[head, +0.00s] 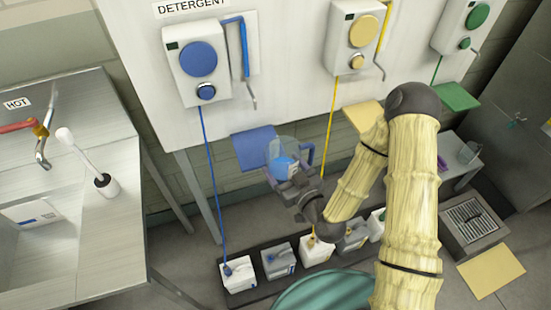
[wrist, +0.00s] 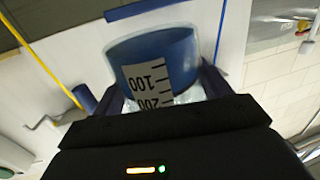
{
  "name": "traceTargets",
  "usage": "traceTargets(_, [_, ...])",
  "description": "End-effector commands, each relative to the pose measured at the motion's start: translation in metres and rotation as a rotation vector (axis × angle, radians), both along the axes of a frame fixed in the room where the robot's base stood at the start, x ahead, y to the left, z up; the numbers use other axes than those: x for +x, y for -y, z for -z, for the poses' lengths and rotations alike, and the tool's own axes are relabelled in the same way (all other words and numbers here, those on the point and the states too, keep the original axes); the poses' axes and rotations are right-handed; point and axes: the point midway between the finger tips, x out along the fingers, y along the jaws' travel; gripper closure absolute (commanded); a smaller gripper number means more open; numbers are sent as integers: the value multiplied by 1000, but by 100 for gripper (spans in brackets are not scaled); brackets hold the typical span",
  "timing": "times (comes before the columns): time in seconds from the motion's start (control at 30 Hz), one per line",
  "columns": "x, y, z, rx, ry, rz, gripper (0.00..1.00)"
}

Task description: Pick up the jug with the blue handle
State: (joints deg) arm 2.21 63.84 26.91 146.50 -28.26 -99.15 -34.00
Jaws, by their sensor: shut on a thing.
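The jug (head: 284,152) is clear with blue liquid inside and shows in the middle of the head view, at the right edge of the blue shelf (head: 250,147). A blue piece that looks like its handle (head: 309,154) shows at its right side. My gripper (head: 290,178) is shut on the jug from the near side. In the wrist view the jug (wrist: 180,55) sits between the two fingers of my gripper (wrist: 160,92), with a scale marked 100 and 200 upside down. Its lower part is hidden by the gripper. I cannot tell whether it touches the shelf.
The blue dispenser (head: 198,62) hangs on the panel above, with yellow (head: 355,32) and green (head: 476,17) ones to the right. Several canisters stand in the dark floor tray (head: 240,298) below. A steel sink counter (head: 122,215) stands at the left, with a white brush (head: 85,160).

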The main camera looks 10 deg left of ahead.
Motion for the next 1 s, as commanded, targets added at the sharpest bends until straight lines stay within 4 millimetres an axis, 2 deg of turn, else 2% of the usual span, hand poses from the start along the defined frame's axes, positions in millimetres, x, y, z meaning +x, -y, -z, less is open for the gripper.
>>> traceTargets(0.57, [-21,20,-3,1,1,-1,61])
traceTargets(1.0, [-23,21,0,1,2,-1,61])
